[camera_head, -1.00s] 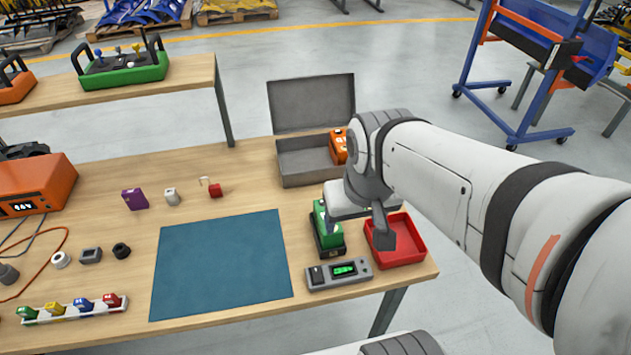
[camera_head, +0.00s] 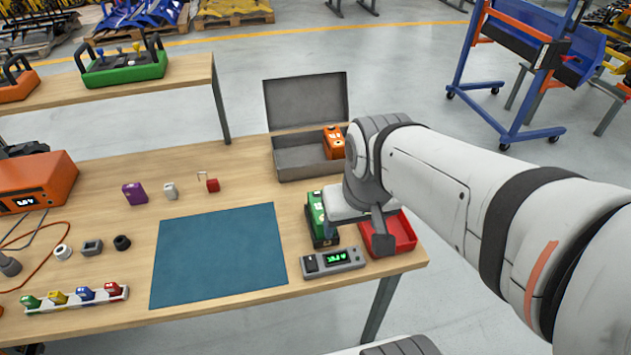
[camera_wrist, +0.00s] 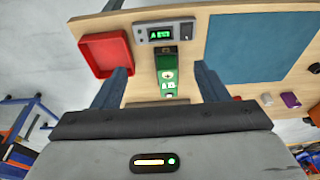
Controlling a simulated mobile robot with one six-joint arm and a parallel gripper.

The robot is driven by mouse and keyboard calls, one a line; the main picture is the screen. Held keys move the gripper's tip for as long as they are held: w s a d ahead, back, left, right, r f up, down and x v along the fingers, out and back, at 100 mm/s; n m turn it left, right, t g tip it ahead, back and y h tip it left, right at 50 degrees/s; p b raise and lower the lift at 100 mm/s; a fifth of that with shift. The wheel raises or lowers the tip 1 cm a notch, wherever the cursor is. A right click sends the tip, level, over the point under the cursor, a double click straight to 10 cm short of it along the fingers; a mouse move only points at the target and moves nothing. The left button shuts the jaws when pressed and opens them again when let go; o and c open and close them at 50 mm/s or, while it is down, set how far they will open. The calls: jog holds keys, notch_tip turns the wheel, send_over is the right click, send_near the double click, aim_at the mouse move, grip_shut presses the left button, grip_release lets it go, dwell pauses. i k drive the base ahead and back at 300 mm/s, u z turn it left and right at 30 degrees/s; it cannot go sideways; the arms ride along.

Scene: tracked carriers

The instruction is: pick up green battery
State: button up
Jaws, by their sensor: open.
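My gripper (camera_head: 350,232) is over the table's right part, beside and above the battery, and partly hides the red tray. In the wrist view, the green battery (camera_wrist: 167,75) shows between the two blue fingers of my gripper (camera_wrist: 163,84), with the fingers apart and not touching it.
A grey meter (camera_head: 333,260) with a green display lies in front of the battery. The red tray (camera_head: 404,236) is at right. An open grey case (camera_head: 300,160) with an orange battery (camera_head: 334,142) stands behind. A blue mat (camera_head: 220,255) lies left, bare.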

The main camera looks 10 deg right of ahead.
aim_at(316, 211)
jog(key=z, duration=0.75)
jog(key=k, duration=1.15)
jog(key=u, duration=0.65)
jog(key=i, duration=1)
jog(key=u, duration=0.05)
